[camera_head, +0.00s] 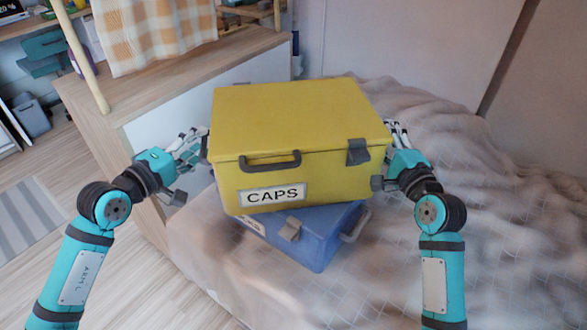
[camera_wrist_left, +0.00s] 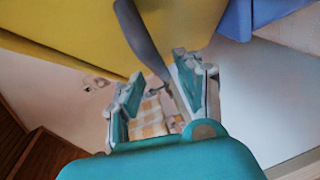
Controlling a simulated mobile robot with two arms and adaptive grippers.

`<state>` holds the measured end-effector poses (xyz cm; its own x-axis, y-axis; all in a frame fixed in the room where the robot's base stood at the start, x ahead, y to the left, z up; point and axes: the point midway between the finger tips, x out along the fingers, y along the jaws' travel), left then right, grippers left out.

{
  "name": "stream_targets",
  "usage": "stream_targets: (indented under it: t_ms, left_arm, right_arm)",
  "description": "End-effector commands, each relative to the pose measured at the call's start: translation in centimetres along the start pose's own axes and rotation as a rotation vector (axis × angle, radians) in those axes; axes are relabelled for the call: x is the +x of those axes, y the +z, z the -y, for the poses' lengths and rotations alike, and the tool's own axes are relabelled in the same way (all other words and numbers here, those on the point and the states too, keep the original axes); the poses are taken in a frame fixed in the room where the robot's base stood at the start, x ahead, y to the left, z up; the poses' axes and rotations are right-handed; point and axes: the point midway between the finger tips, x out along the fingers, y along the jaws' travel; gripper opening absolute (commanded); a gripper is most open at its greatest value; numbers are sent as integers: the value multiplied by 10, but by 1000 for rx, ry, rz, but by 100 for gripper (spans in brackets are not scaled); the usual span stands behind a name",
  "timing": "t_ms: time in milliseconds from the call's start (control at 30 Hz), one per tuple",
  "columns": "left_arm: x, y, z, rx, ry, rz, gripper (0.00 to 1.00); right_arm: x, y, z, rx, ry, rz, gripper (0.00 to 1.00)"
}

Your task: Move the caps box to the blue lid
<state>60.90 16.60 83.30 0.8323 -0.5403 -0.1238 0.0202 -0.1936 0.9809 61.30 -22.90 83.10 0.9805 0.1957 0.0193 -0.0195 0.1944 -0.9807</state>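The yellow caps box (camera_head: 300,120), labelled CAPS, is directly over a blue lidded box (camera_head: 318,235) on the bed. I cannot tell whether it rests on the blue lid or is held just above it. My left gripper (camera_head: 187,147) is at the caps box's left side. In the left wrist view its fingers (camera_wrist_left: 152,100) are spread, with the grey side handle (camera_wrist_left: 143,38) reaching between them; they do not look closed on it. My right gripper (camera_head: 393,158) is at the box's right side, its fingertips partly hidden. The blue lid's top is mostly covered.
The bed's rumpled cover (camera_head: 470,230) spreads around the boxes, with free room to the right and in front. A wooden cabinet (camera_head: 190,75) with a checked cloth (camera_head: 155,32) stands behind left. Wooden floor (camera_head: 110,240) lies to the left.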

Motion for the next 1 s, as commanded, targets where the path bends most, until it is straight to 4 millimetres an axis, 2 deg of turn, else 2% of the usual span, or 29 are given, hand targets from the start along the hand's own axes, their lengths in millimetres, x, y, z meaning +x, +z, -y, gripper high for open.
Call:
stream_targets:
  t_ms: [500, 767, 867, 1000]
  left_arm:
    - [-98, 0, 2, 1, -5, 0, 37]
    - [-115, 0, 0, 1, -1, 1, 37]
    - [-116, 0, 0, 1, 0, 1, 37]
    - [-116, 0, 0, 1, 0, 1, 37]
  right_arm:
    - [0, 0, 0, 0, 0, 0, 37]
    - [-3, 0, 0, 0, 0, 0, 37]
    - [-13, 0, -1, 0, 1, -1, 37]
    - [-41, 0, -2, -1, 3, -1, 37]
